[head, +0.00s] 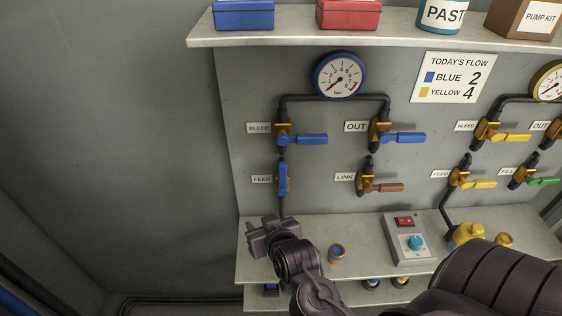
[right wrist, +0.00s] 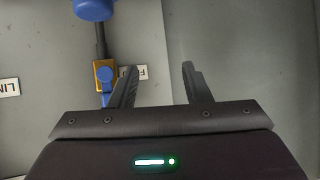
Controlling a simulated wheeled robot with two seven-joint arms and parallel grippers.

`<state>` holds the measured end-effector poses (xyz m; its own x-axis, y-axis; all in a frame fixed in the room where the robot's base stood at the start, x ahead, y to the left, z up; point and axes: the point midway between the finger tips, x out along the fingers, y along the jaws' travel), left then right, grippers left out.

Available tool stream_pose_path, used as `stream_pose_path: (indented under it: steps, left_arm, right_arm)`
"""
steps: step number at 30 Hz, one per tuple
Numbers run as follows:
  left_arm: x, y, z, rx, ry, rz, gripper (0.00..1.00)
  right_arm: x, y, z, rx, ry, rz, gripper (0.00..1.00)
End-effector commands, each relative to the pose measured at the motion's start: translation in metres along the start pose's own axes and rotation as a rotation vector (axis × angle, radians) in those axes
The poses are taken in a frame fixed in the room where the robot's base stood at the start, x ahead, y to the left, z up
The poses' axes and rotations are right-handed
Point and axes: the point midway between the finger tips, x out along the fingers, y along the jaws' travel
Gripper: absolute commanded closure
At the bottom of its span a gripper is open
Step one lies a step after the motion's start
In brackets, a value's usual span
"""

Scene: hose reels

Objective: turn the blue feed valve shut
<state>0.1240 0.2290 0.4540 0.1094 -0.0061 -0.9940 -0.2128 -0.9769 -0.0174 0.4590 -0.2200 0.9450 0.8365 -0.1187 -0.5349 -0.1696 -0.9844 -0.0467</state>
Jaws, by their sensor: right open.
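The blue feed valve (head: 283,178) is on the grey panel, to the right of its FEED label (head: 262,179). Its blue lever stands upright, in line with the pipe. My right gripper (head: 262,232) is below the valve, in front of the lower shelf's left end, apart from the lever. In the right wrist view the jaws (right wrist: 158,85) are open and empty. There the brass valve body (right wrist: 104,72) with its blue lever shows left of the jaws, and the left finger partly hides the lever and label. My left gripper is not in view.
Blue BLEED (head: 312,139) and OUT (head: 407,138) levers lie sideways above, under a gauge (head: 340,75). A brown LINK lever (head: 384,187) is to the right. Open wall lies left.

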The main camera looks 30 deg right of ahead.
Motion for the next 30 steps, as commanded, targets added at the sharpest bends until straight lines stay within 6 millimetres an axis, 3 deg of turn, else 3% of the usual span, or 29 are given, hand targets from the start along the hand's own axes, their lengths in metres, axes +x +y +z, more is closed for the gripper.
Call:
stream_pose_path:
  steps: [10,15,20,30]
  left_arm:
    - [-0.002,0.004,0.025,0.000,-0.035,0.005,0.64]
    - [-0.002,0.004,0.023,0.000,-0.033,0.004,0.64]
    - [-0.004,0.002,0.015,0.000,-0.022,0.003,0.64]
    - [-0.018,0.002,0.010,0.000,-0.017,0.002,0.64]
  right_arm:
    - [0.002,0.035,-0.045,0.066,0.344,0.209,0.56]
    - [-0.010,0.054,-0.063,0.067,0.510,0.338,0.56]
    - [-0.014,0.062,-0.071,0.060,0.564,0.384,0.56]
    - [0.023,0.080,-0.098,0.059,0.567,0.384,0.56]
